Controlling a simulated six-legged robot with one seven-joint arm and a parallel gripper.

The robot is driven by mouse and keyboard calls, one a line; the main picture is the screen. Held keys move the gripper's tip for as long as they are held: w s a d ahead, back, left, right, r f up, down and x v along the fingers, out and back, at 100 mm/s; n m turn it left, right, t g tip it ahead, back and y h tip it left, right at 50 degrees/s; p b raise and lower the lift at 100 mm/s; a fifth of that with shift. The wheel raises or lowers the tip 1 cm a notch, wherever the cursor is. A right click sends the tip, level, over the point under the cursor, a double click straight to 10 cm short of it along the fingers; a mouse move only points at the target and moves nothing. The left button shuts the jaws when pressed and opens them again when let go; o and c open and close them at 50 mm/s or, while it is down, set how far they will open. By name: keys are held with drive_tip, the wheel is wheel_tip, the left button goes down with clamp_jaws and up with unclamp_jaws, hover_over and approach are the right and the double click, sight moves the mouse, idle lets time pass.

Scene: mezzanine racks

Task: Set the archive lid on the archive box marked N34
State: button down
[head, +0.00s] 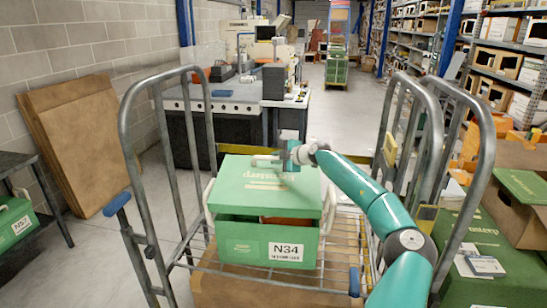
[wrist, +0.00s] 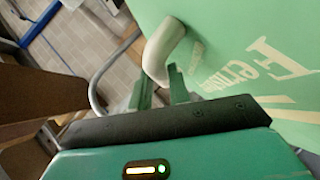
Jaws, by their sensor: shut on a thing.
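The green archive box marked N34 (head: 238,246) stands upright on a wheeled cage cart, its white label facing me. The green archive lid (head: 255,192) is over the box's open top. A dark gap with something brown inside shows between the lid's front edge and the box front. My gripper (head: 284,158) is at the lid's far edge, shut on the lid by its pale handle (head: 264,160). In the wrist view the lid (wrist: 235,50) and the white handle (wrist: 162,48) are close to the fingers. The lid's far-side contact with the box is hidden.
The cart's grey tube rails (head: 128,130) rise on both sides, close to my arm on the right. A brown carton (head: 220,290) lies under the box. Another green box (head: 14,220), marked N57, is on a left-hand shelf. Green boxes and cartons crowd the right.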

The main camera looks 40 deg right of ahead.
drive_tip(key=shift+s+d+f, duration=0.15)
drive_tip(key=shift+s+f, duration=0.05)
drive_tip(key=shift+s, duration=0.05)
drive_tip(key=shift+w+f, duration=0.1)
drive_tip(key=shift+f, duration=4.6)
drive_tip(key=c, duration=1.3)
unclamp_jaws()
drive_tip(key=shift+o, duration=0.2)
drive_tip(key=shift+s+r, duration=0.1)
drive_tip(key=shift+s, duration=0.1)
